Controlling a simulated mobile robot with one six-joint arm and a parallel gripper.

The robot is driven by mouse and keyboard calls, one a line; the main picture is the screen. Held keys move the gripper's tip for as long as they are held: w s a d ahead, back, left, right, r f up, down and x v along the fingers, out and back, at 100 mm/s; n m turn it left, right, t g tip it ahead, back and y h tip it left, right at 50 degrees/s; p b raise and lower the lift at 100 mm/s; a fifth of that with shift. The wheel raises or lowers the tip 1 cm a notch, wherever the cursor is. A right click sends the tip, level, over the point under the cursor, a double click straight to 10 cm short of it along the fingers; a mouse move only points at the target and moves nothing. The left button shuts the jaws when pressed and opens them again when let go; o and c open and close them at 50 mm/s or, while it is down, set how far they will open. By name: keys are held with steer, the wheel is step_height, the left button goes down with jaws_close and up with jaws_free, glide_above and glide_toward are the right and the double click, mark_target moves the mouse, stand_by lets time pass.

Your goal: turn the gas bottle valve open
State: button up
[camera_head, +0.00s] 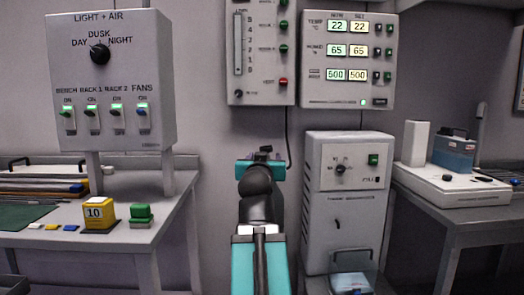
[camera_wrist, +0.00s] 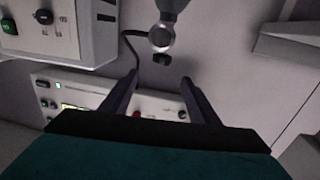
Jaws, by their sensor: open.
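My gripper (camera_head: 262,153) is raised in the middle of the head view, in front of the wall between the left bench and the white cabinet. In the wrist view its two dark fingers (camera_wrist: 160,86) stand apart with nothing between them. A grey post with a round end (camera_wrist: 161,38) and a small dark piece beside it shows beyond the fingertips, at the top middle of the wrist view. It may be the gas bottle's top with its valve, but I cannot tell for sure. I cannot make out a gas bottle in the head view, where my arm covers the middle.
The white cabinet (camera_head: 346,215) with a dial and green switch stands right of my arm. Two wall panels (camera_head: 262,90) (camera_head: 348,85) hang above. The left bench (camera_head: 150,232) holds a yellow block (camera_head: 97,222) and a green block (camera_head: 141,212). A dark cable runs down the wall.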

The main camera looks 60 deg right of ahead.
steer(key=shift+w+d+r+p, duration=0.1)
steer(key=shift+w+p, duration=0.2)
steer(key=shift+p, duration=0.1)
steer(key=p, duration=0.8)
glide_toward(265, 149)
steer(key=d, duration=0.2)
steer(key=shift+w+d+r+p, duration=0.1)
steer(key=shift+w+d+p, duration=0.45)
steer(key=shift+p, duration=0.65)
steer(key=p+x, duration=0.1)
steer(key=p, duration=0.4)
steer(key=shift+w+d, duration=0.2)
steer(key=shift+w, duration=0.05)
steer(key=shift+d+p, duration=0.3)
steer(key=shift+p, duration=0.5)
steer(key=shift+w+d+p, duration=0.15)
steer(key=shift+d+p, duration=0.2)
steer(key=shift+p, duration=0.75)
steer(key=w+d+p, duration=0.1)
steer(key=p, duration=0.4)
steer(key=shift+p+x, duration=0.3)
steer(key=shift+x, duration=1.1)
